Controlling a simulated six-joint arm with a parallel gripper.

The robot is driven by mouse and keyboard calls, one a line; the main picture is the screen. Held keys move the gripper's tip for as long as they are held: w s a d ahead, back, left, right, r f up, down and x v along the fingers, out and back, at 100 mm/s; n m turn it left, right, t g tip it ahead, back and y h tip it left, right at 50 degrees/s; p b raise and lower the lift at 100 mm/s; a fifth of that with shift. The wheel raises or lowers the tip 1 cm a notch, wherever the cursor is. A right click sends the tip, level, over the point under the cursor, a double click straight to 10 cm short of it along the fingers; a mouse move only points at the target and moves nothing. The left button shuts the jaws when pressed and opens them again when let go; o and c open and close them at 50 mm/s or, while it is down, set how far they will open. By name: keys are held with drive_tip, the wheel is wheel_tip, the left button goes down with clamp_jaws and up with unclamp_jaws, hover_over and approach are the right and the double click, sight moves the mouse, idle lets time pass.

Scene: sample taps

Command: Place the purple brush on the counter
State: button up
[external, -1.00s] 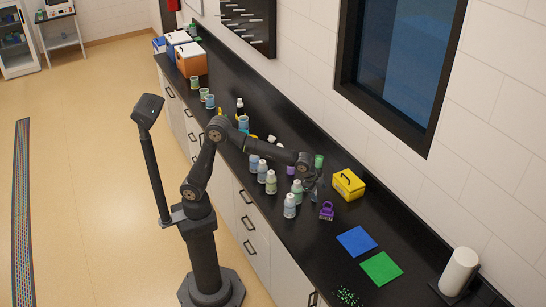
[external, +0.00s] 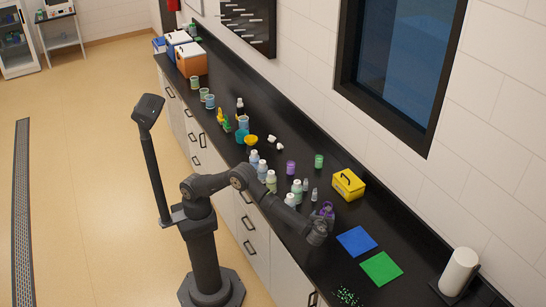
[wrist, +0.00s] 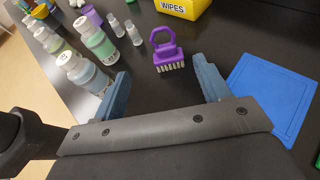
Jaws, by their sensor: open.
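The purple brush (wrist: 167,50) has a looped handle and pale bristles. In the wrist view it rests on the black counter (wrist: 170,92), bristle side toward me. My gripper (wrist: 165,86) is open, its two blue-grey fingers wide apart, with the brush beyond and between the fingertips, not touching either one. In the external view my gripper (external: 318,236) hangs over the counter just in front of the purple brush (external: 327,209), which it partly hides.
White-capped bottles (wrist: 83,72) stand close to the left finger. A blue mat (wrist: 268,95) lies right of the right finger. A yellow wipes box (wrist: 183,6) stands behind the brush. A green mat (external: 381,268) lies farther right.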

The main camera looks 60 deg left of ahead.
drive_tip(key=w+a+f, duration=0.2)
drive_tip(key=f, duration=0.1)
drive_tip(key=w+a+f, duration=0.2)
drive_tip(key=w+a, duration=0.1)
drive_tip(key=w+a+f, duration=0.2)
drive_tip(key=f, duration=0.1)
drive_tip(key=shift+w+a+f, duration=0.2)
drive_tip(key=shift+a+f, duration=0.1)
drive_tip(key=shift+f, duration=0.05)
drive_tip(key=shift+d+f+x, duration=0.1)
drive_tip(key=shift+x, duration=1.35)
drive_tip(key=shift+d+f+x, duration=0.1)
drive_tip(key=shift+f+x, duration=0.05)
drive_tip(key=shift+x, duration=1.35)
drive_tip(key=shift+c, duration=0.4)
drive_tip(key=c, duration=0.6)
drive_tip(key=shift+r, duration=0.1)
